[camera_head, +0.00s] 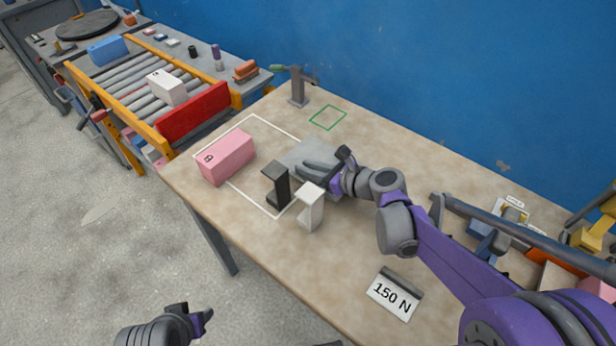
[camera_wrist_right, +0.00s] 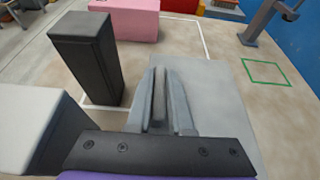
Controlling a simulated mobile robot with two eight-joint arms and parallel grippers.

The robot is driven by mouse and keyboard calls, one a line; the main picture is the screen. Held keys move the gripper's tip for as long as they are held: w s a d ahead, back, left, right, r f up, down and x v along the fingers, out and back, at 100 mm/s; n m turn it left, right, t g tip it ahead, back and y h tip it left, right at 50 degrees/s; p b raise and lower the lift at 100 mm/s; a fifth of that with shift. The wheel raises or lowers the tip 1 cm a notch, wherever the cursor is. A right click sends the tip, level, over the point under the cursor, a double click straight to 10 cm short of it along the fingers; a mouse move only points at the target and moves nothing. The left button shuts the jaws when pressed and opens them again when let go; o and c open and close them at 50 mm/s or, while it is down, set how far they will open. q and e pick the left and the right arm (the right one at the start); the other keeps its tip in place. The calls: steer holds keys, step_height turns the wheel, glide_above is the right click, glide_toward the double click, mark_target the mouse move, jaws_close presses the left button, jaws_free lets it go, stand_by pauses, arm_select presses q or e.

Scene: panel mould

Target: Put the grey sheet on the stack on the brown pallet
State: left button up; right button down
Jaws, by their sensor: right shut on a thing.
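The grey sheet (camera_head: 303,152) is a flat, pale grey panel at the table's middle, partly hidden by my right gripper. The wrist view shows it (camera_wrist_right: 222,85) at the right of the fingers. My right gripper (camera_head: 312,170) is low at the sheet, its fingers (camera_wrist_right: 160,95) close together. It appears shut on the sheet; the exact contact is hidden. My left gripper (camera_head: 205,318) is at the bottom left, off the table, and its opening is unclear. I cannot make out a brown pallet or a stack.
A pink box (camera_head: 228,157), a black post (camera_head: 276,186) and a white post (camera_head: 310,207) stand left of my right gripper. A green outline (camera_head: 328,118) marks free table behind. A "150 N" sign (camera_head: 394,295) is in front. A roller conveyor (camera_head: 150,95) stands beyond.

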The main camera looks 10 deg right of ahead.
steer(key=shift+f+b, duration=0.35)
steer(key=shift+f, duration=1.25)
steer(key=shift+f, duration=0.2)
steer(key=c, duration=0.8)
jaws_free()
steer(key=shift+r, duration=0.1)
